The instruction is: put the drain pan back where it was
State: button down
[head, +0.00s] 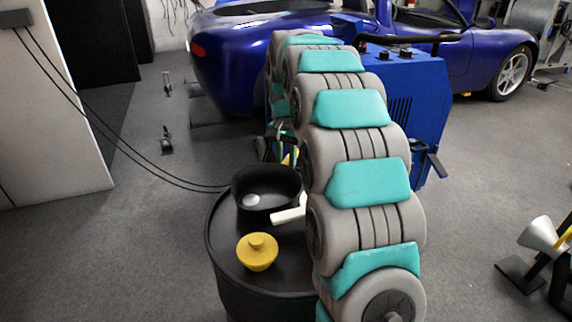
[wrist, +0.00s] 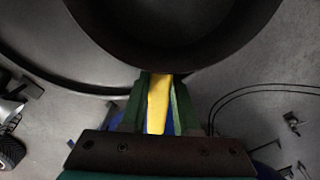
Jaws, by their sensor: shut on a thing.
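The drain pan (head: 265,207) is a round black pan over the top of a dark drum (head: 228,262) in the head view. A small pale round thing (head: 252,200) shows inside it. In the wrist view the pan (wrist: 170,58) fills the top middle, with a yellow handle (wrist: 158,105) pointing toward my wrist. My gripper (wrist: 158,88) has its green fingers shut on this handle. In the head view my arm hides most of the gripper. I cannot tell whether the pan rests on the drum or hangs just above it.
A yellow lidded pot (head: 257,253) stands on the drum in front of the pan. A white bar (head: 289,215) lies beside the pan, partly hidden by my arm. A blue machine (head: 415,95) and a blue car (head: 235,60) stand behind. Cables run at the left.

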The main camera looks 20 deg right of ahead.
jog(key=c, duration=0.6)
grip_release()
jog(key=shift+c, duration=0.2)
notch_tip(320, 180, up, 12)
jog(key=shift+r, duration=0.1)
